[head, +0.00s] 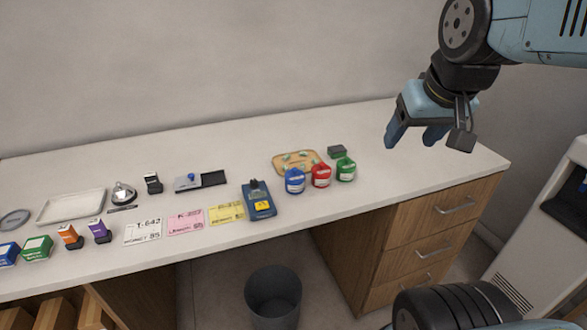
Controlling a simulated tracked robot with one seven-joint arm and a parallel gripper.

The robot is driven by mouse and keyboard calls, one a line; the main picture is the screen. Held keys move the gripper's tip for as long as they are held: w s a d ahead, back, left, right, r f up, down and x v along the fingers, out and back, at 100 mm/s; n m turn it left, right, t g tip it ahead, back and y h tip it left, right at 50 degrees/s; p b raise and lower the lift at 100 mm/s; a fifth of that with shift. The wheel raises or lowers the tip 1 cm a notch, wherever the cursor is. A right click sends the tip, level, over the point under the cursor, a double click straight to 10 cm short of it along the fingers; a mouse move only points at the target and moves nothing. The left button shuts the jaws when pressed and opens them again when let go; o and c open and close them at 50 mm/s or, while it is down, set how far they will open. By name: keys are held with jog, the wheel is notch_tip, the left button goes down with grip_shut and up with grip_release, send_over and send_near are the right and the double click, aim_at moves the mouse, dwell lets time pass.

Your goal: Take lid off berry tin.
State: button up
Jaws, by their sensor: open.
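Three small tins stand in a row near the counter's front edge in the head view: a blue tin (295,181), a red tin (321,175) and a green tin (346,169). Each has a pale label, and their tops look closed. The labels are too small to read, so I cannot tell for certain which is the berry tin; red may fit. My gripper (415,137) is open and empty, pointing down in the air to the upper right of the tins, apart from them.
A tan board (296,154) with green patches and a dark green box (337,151) lie behind the tins. A blue card terminal (259,200) stands left of them. Paper cards, small boxes and a white tray (72,207) fill the left. The counter's right end (460,165) is clear.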

jog(key=o, duration=0.3)
jog(key=w+a+f+n, duration=0.1)
jog(key=w+a, duration=0.2)
jog(key=w, duration=0.3)
jog(key=w+a+f+n+g, duration=0.1)
jog(key=w+a+f, duration=0.1)
jog(key=w+a, duration=0.2)
jog(key=w, duration=0.2)
jog(key=shift+w+n+y, duration=0.3)
jog(key=shift+n+y, duration=0.1)
jog(key=n+g, duration=0.2)
send_near(295, 169)
jog(key=shift+y, duration=0.3)
jog(key=f, duration=0.2)
jog(key=w+f, duration=0.1)
jog(key=f, duration=0.1)
jog(key=shift+d, duration=0.4)
jog(key=shift+a+x, duration=0.15)
jog(key=shift+x, duration=1.15)
jog(key=shift+a+x, duration=0.2)
jog(key=shift+x, duration=1.1)
